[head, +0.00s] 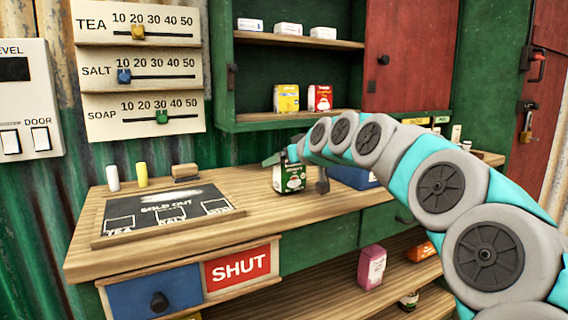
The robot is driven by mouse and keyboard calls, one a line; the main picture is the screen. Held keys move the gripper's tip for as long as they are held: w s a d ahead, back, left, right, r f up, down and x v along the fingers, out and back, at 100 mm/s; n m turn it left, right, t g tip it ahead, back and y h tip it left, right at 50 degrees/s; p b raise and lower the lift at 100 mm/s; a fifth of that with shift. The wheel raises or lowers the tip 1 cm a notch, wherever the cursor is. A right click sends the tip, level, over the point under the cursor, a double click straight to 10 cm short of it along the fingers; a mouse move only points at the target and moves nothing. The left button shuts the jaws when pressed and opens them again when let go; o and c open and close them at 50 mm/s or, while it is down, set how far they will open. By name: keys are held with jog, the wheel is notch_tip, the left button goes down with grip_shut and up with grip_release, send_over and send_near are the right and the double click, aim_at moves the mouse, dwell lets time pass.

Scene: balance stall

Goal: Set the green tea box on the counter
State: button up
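The green tea box (290,181), with a white cup on its front, is upright at the middle of the wooden counter (255,222). I cannot tell whether its base touches the counter or hangs slightly above it. My gripper (283,157) is at the top of the box, reached from the right by my arm. A dark finger part shows at the box's upper left. The arm's end hides the rest, so I cannot tell whether the fingers are closed on the box.
A chalkboard (168,211) lies on the counter's left, with chalks and an eraser (185,170) behind it. A dark post (322,181) and blue box (352,176) stand just right of the tea box. Yellow (286,98) and red (320,97) boxes stand in the open cupboard.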

jog(key=shift+f, duration=0.35)
jog(key=shift+f, duration=0.15)
jog(key=o, duration=1.1)
jog(key=shift+c, duration=0.2)
jog(key=shift+r, duration=0.25)
jog(key=b+v, duration=0.1)
jog(key=v, duration=1.1)
jog(key=shift+f, duration=0.2)
